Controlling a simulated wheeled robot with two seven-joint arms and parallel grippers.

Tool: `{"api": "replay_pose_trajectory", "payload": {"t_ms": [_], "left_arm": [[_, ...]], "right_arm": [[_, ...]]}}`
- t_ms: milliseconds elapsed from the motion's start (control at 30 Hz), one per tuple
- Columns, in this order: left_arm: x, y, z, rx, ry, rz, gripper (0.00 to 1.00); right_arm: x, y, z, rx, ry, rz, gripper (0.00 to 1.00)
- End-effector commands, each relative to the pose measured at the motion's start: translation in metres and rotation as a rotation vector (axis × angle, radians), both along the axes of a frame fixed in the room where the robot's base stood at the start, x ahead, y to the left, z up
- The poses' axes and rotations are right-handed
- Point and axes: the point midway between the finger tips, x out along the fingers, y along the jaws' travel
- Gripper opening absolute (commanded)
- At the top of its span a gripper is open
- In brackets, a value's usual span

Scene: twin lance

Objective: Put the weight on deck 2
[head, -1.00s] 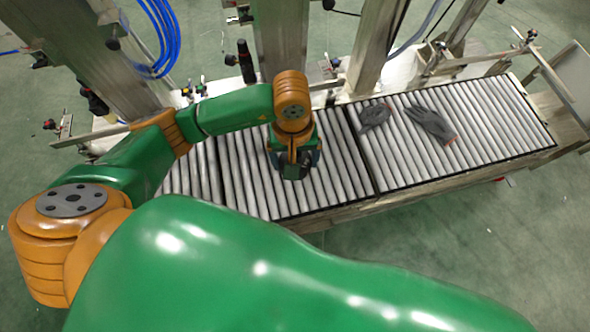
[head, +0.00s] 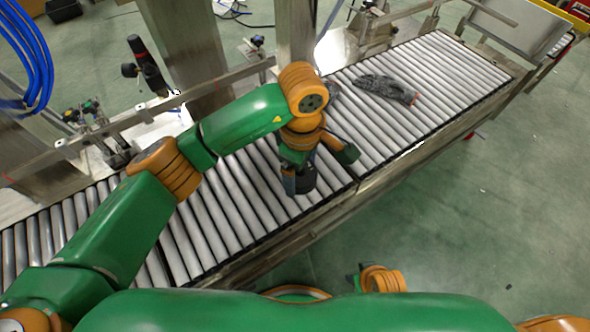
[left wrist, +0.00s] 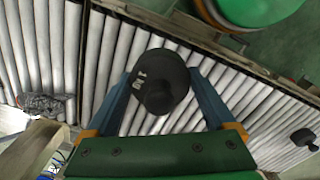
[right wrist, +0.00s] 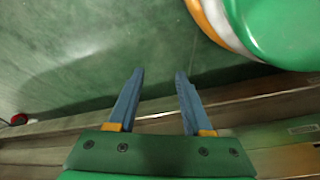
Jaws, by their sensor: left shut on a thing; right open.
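The weight (left wrist: 158,84) is a dark round piece with white marking on top. It sits between the two blue fingers of my left gripper (left wrist: 161,75), which is shut on it. In the head view the weight (head: 307,179) shows dark below my left gripper, over the rollers near a dark dividing line. The roller conveyor has sections split by dark lines: a right one (head: 450,85) and a middle one (head: 235,195). No deck number is readable. My right gripper (right wrist: 160,75) is open and empty, above the floor beside the conveyor's edge.
Dark grey gloves (head: 387,88) lie on the right section. A second dark round object (left wrist: 304,138) stands on the rollers in the left wrist view. Metal posts (head: 187,45) and a rail run along the conveyor's far side. Much of the right section is bare.

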Motion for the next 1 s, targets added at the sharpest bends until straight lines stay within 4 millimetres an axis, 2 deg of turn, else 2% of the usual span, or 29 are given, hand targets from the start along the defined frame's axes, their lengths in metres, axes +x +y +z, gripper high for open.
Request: {"api": "replay_pose_trajectory", "payload": {"t_ms": [300, 400, 500, 700, 833, 1000], "left_arm": [[0.013, 0.075, -0.04, 0.0, 0.001, 0.004, 0.0], [0.016, 0.092, -0.063, -0.001, 0.003, 0.003, 0.0], [0.019, 0.105, -0.078, 0.0, 0.001, 0.001, 0.0], [0.022, 0.119, -0.096, -0.002, 0.0, -0.001, 0.0], [0.021, 0.118, -0.115, -0.002, 0.001, -0.002, 0.0], [0.022, 0.118, -0.122, -0.001, -0.003, -0.003, 0.0]], "right_arm": [[0.013, 0.003, 0.023, 0.007, -0.023, -0.003, 0.5], [0.018, 0.004, 0.039, 0.011, -0.035, -0.004, 0.5], [0.019, 0.005, 0.053, 0.013, -0.044, -0.004, 0.5], [0.019, 0.005, 0.07, 0.016, -0.054, -0.004, 0.5], [0.016, 0.005, 0.088, 0.019, -0.067, -0.003, 0.5], [0.013, 0.005, 0.101, 0.02, -0.071, -0.002, 0.5]]}}
